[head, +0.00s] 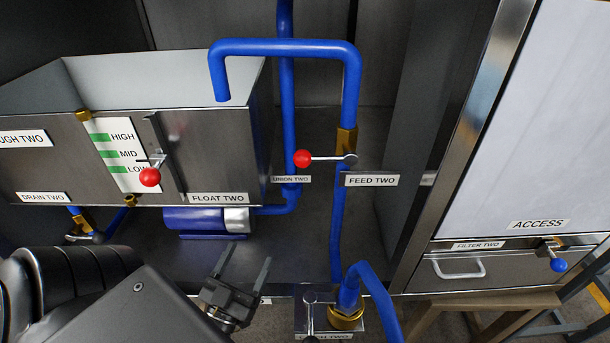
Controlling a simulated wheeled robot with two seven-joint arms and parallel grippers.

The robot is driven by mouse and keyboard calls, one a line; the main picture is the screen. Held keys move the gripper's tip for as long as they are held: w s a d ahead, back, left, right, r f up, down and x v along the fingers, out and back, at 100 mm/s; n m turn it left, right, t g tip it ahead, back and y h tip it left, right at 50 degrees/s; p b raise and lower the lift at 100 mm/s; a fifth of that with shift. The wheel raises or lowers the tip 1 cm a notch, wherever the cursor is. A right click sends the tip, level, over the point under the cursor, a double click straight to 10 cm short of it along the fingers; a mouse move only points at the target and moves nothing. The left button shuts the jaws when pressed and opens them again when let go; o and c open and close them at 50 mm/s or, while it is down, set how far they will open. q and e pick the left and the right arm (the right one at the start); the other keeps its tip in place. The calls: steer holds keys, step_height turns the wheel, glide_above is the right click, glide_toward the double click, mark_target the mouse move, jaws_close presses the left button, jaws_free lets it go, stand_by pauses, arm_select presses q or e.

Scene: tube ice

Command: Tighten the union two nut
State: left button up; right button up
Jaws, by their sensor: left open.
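The UNION TWO label (291,179) sits on a blue vertical pipe (289,120) beside the steel trough, above the blue pump. No distinct nut can be made out at this label. A brass nut (345,318) is around the base of another blue pipe at the bottom, by a partly hidden label ending in TWO. My left gripper (246,264) is open and empty, its fingers pointing up and away, below the pump and left of the brass nut, apart from both. My right gripper is not in view.
The trough (180,125) has a red-knobbed float lever (150,176). The FEED TWO valve has a red-knobbed handle (303,159). A small upright lever (310,305) stands left of the brass nut. A wooden stool (485,305) and filter drawer (470,268) are at right.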

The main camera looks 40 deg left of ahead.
arm_select(q)
steer(key=p, duration=0.1)
glide_toward(287, 199)
steer(key=x, duration=0.9)
steer(key=shift+w+r, duration=0.15)
steer(key=shift+w, duration=0.05)
steer(key=p+x, duration=0.1)
steer(key=x, duration=0.3)
steer(key=shift+a, duration=0.1)
steer(key=shift+w+a+r, duration=0.1)
steer(key=shift+w+a, duration=0.1)
steer(key=shift+w, duration=0.55)
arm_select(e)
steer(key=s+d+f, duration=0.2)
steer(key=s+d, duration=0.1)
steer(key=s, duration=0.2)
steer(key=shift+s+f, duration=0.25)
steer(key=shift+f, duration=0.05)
